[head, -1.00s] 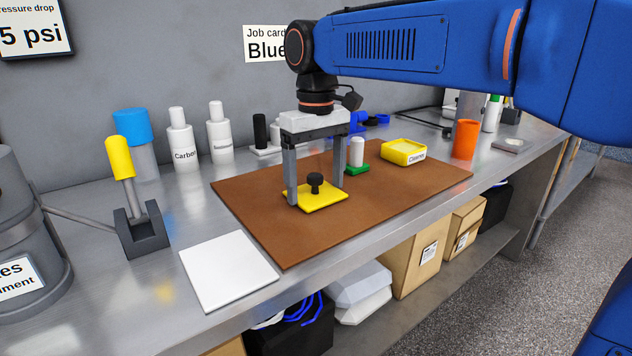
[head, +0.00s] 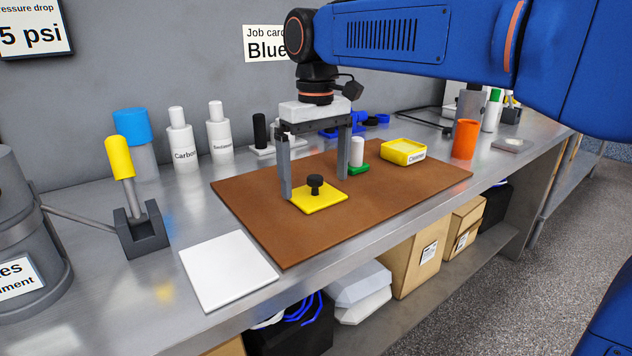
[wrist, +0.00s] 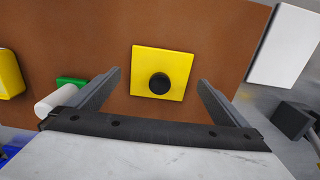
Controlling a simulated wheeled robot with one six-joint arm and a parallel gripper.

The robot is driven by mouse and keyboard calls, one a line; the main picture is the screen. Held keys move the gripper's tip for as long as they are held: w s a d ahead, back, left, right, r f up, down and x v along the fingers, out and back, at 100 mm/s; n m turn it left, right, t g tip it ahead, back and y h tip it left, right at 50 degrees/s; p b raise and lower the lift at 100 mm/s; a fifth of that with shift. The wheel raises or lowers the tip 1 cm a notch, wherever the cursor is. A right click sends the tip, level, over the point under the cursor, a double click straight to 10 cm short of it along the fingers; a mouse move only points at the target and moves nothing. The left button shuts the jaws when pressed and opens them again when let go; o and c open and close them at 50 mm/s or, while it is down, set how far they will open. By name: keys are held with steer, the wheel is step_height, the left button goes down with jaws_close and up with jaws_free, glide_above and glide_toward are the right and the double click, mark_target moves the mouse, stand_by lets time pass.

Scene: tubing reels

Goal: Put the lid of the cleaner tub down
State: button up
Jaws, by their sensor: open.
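The yellow square lid (head: 325,200) with a black knob (head: 315,184) lies flat on the brown mat (head: 250,205). It also shows in the wrist view (wrist: 175,64), ahead of and between the finger lines. My gripper (head: 315,188) is open, with its fingers wide apart and nothing between them touching the knob. In the head view its fingers stand a little behind and above the lid. The yellow cleaner tub (head: 403,152), marked with a label, stands open on the mat to the right, apart from the lid.
A white bottle on a green base (head: 358,153) stands close by my right finger. An orange cup (head: 465,139) is right of the tub. A white square plate (head: 228,271) lies at the front left. The mat's front and right parts are clear.

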mark_target(316, 177)
step_height(316, 177, up, 10)
steer(key=shift+r, duration=0.15)
stand_by(0.5)
